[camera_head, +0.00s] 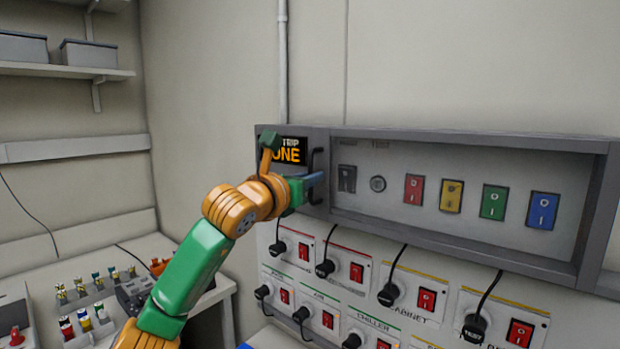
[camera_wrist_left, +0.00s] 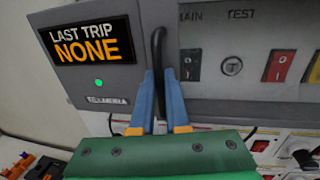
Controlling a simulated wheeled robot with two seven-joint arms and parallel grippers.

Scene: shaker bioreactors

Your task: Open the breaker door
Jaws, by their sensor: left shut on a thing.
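The breaker panel (camera_head: 450,141) is a long grey box on the wall, with a row of coloured switches inside its frame. Its black upright handle (camera_head: 316,160) is at the left end of the switch window, right of the "LAST TRIP NONE" display (camera_head: 290,152). My left gripper (camera_head: 314,180) reaches it from the left. In the left wrist view the blue fingers of the left gripper (camera_wrist_left: 160,88) are shut on the lower part of the handle (camera_wrist_left: 159,48). The door appears closed; its pane is hard to make out. My right gripper is not in view.
Below the panel are several sockets with black plugs and red switches (camera_head: 427,300). A bench with small coloured vials (camera_head: 85,322) stands at the lower left. A shelf (camera_head: 60,70) with grey bins is at the upper left. The space before the panel's right part is clear.

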